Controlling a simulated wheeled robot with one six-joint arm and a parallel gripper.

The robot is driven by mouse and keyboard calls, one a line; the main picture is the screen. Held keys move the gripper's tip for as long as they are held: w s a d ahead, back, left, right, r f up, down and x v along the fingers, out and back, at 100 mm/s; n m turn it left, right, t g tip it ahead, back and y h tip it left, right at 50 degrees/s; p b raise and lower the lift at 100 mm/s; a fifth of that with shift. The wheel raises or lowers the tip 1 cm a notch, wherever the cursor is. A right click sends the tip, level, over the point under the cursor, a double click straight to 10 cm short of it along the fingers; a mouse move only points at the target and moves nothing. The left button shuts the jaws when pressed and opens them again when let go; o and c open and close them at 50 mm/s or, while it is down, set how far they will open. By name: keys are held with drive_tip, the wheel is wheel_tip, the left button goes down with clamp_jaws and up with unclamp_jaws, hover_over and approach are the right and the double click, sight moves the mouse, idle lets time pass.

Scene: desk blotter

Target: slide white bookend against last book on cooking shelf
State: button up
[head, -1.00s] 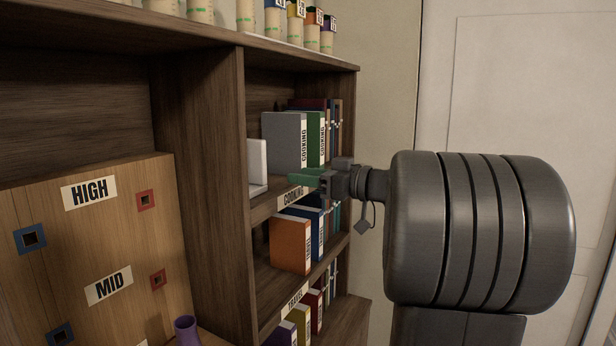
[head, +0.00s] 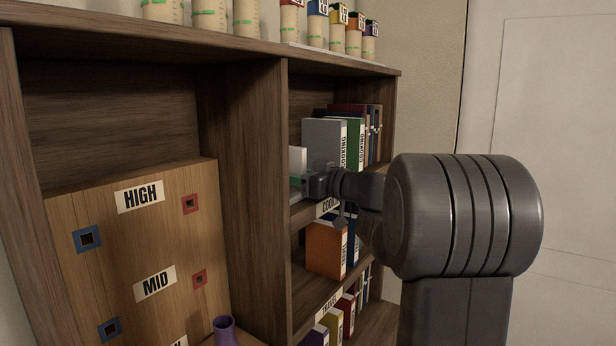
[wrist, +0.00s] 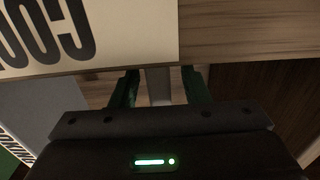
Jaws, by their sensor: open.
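The white bookend (head: 297,160) stands upright on the cooking shelf (head: 301,214), left of a grey cooking book (head: 322,140), the nearest in its row. My gripper (head: 297,182) is at the shelf front, in front of the bookend's lower part. In the wrist view its two green fingers (wrist: 160,88) are apart, with a pale upright strip between them that looks like the bookend's edge. I cannot tell whether they touch it. The grey book (wrist: 42,105) also shows at left there. My wrist hides the bookend's base and the foot of the book.
A wooden divider (head: 245,200) closes the cooking shelf on the left. Orange and blue books (head: 326,248) stand on the shelf below. Several jars (head: 318,28) line the top. A purple cup (head: 224,330) stands at lower left.

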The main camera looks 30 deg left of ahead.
drive_tip(key=shift+a, duration=0.2)
clamp_jaws()
idle(0.3)
